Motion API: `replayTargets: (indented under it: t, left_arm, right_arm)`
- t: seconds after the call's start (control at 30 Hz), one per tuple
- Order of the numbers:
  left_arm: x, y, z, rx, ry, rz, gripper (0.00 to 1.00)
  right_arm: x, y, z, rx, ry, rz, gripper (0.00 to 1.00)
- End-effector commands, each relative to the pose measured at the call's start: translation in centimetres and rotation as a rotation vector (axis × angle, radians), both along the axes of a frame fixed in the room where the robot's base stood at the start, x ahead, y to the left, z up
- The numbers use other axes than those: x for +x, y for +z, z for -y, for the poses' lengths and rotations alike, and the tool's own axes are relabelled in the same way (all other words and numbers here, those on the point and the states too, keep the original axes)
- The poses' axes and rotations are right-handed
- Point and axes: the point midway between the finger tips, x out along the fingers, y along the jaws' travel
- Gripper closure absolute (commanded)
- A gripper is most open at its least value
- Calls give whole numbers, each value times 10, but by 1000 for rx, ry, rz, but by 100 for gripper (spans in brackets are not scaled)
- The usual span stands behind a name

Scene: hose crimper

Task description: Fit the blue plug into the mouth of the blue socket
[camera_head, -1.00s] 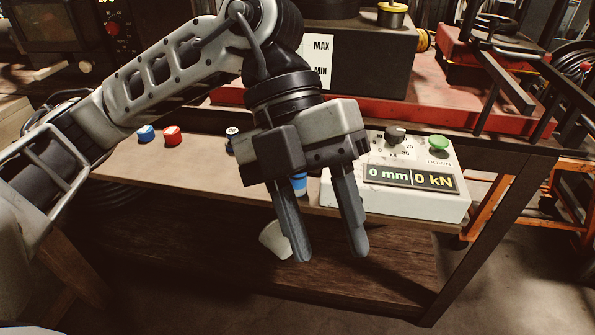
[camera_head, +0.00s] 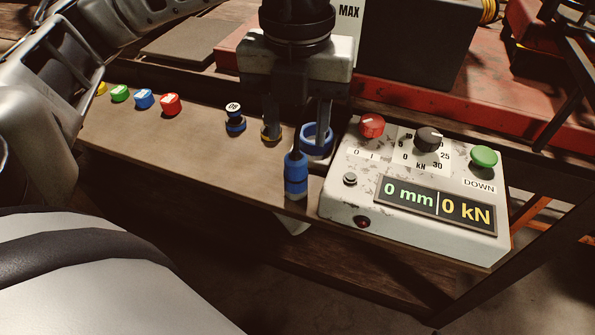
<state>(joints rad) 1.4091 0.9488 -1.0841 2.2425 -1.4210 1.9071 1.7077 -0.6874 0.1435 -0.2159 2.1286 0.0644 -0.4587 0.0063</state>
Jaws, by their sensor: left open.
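A blue plug-like cylinder (camera_head: 296,181) with a dark stem on top stands upright near the table's front edge, left of the control box. Behind it, a blue ring with an open mouth (camera_head: 317,140), apparently the blue socket, sits against the box's left side. My left gripper (camera_head: 296,139) points down with its fingers apart and empty. I cannot tell whether either finger touches these. The plug stands just in front of the gap between the fingers. My right gripper is not in view.
The control box (camera_head: 423,190) with knobs and a "0 mm 0 kN" display fills the table's right end. A black-and-blue piece marked 08 (camera_head: 235,118) stands to the left. Red (camera_head: 171,104), blue (camera_head: 144,99) and green (camera_head: 120,93) caps stand farther left. Bare tabletop lies between.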

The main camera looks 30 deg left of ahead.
Motion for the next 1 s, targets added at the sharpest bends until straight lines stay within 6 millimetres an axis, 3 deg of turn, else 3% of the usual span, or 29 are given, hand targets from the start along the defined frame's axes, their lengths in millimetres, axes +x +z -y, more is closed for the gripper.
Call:
replayTargets:
  t: [0.1, 0.37, 0.7, 0.97, 1.0]
  left_arm:
    - [-1, -23, 0, 1, -2, -5, 57]
    - [-1, -41, 0, -1, -2, -2, 57]
    - [-2, -86, -3, -1, -2, -3, 57]
    - [-1, -89, -3, -3, -2, -1, 57]
    - [-1, -89, -3, -3, -2, -1, 62]
  right_arm:
    - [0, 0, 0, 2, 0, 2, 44]
    - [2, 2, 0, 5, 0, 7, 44]
    - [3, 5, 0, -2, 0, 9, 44]
    - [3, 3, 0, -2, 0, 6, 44]
    - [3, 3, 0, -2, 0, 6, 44]
